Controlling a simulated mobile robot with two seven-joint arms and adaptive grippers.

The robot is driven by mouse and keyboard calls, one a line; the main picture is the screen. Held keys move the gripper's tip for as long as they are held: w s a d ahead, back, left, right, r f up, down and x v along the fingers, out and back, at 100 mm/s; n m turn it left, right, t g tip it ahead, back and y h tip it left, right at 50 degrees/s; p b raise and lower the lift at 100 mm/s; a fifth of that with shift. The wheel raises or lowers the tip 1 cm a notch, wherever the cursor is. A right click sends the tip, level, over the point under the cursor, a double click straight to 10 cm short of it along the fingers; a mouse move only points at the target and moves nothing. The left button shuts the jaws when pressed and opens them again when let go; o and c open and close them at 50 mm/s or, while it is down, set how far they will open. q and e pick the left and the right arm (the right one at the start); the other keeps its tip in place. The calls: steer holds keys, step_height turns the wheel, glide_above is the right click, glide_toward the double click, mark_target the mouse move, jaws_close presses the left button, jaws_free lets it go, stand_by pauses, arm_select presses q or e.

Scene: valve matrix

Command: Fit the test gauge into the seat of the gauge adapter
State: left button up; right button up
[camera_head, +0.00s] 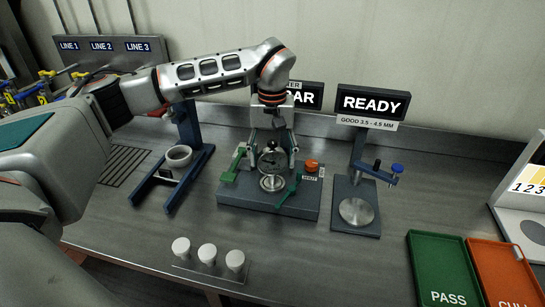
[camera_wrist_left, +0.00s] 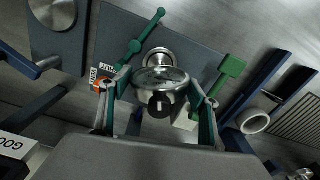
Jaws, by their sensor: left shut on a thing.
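My left gripper (camera_head: 275,163) comes down over the dark grey base plate (camera_head: 250,195) and is shut on the test gauge (camera_head: 271,159), a round metal dial. In the left wrist view the gauge (camera_wrist_left: 160,82) sits between the two fingers of the left gripper (camera_wrist_left: 160,92). The gauge adapter (camera_head: 273,183), a round metal seat on the plate, is just below the gauge. It also shows in the left wrist view (camera_wrist_left: 158,57), partly covered by the gauge. I cannot tell whether gauge and seat touch. My right gripper is not in view.
Green levers (camera_head: 234,165) flank the adapter, with an orange button (camera_head: 311,164) at right. A blue stand (camera_head: 187,150) is at left, and a gauge stand (camera_head: 356,212) under the READY sign (camera_head: 373,103) at right. White caps (camera_head: 207,253) stand in front; green tray (camera_head: 442,270) front right.

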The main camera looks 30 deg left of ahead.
arm_select(q)
steer(key=o, duration=1.3)
steer(key=shift+f, duration=0.1)
steer(key=shift+o, duration=0.2)
step_height(320, 180, up, 12)
steer(key=shift+r, duration=0.15)
steer(key=shift+s, duration=0.1)
